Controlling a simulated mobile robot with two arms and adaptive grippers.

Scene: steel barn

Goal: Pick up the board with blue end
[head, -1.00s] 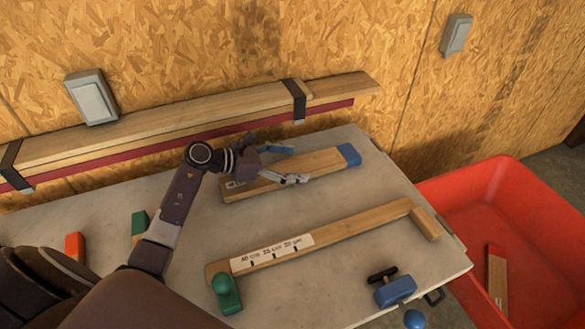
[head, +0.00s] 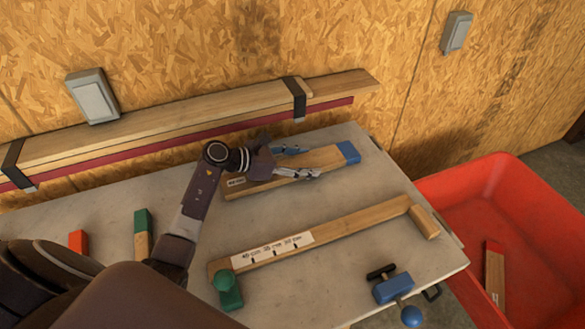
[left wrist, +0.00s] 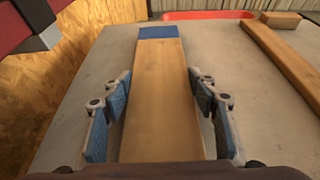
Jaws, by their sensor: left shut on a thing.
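The board with the blue end (head: 322,160) lies on the grey table near its back edge in the head view, with its blue end pointing right. It also shows in the left wrist view (left wrist: 161,90), running away from me between the fingers, blue end far. My left gripper (head: 305,161) is around the middle of the board, one finger on each long side, and is shut on it. It also shows in the left wrist view (left wrist: 161,110). The board looks to be at the table surface; I cannot tell any lift. My right gripper is not in view.
A measuring board with a length label (head: 350,230) lies in front, with a green knob (head: 228,290) and a blue clamp (head: 394,288). A red bin (head: 530,250) holds a red-ended board. Red-ended (head: 78,243) and green-ended (head: 142,228) boards are at left.

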